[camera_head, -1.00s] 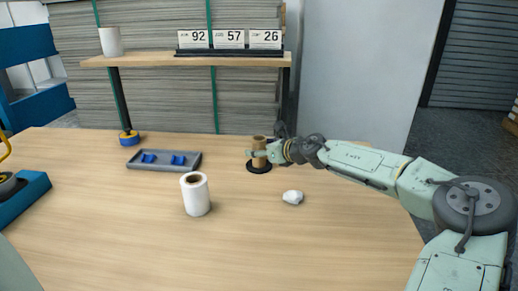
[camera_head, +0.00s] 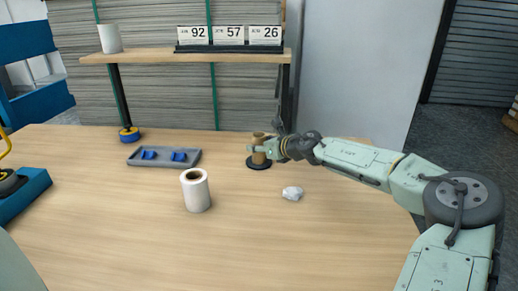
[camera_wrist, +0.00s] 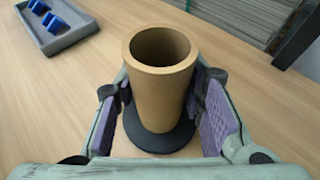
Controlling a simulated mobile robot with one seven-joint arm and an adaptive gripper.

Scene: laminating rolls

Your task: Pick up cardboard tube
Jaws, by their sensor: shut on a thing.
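The brown cardboard tube (camera_head: 259,155) stands upright on a round black base (camera_head: 258,165) near the back middle of the table. My gripper (camera_head: 262,150) reaches it from the right. In the wrist view the tube (camera_wrist: 160,85) stands between my purple-padded fingers (camera_wrist: 168,115), its open top toward the camera. The fingers are shut on the tube from both sides. The black base (camera_wrist: 160,137) shows below it, and I cannot see a clear gap between tube and base.
A white roll (camera_head: 196,191) stands in front on the left, and a crumpled white piece (camera_head: 292,193) lies to the right. A grey tray (camera_head: 163,158) with blue pieces is left of the tube. A shelf (camera_head: 160,56) stands behind. The table's front is clear.

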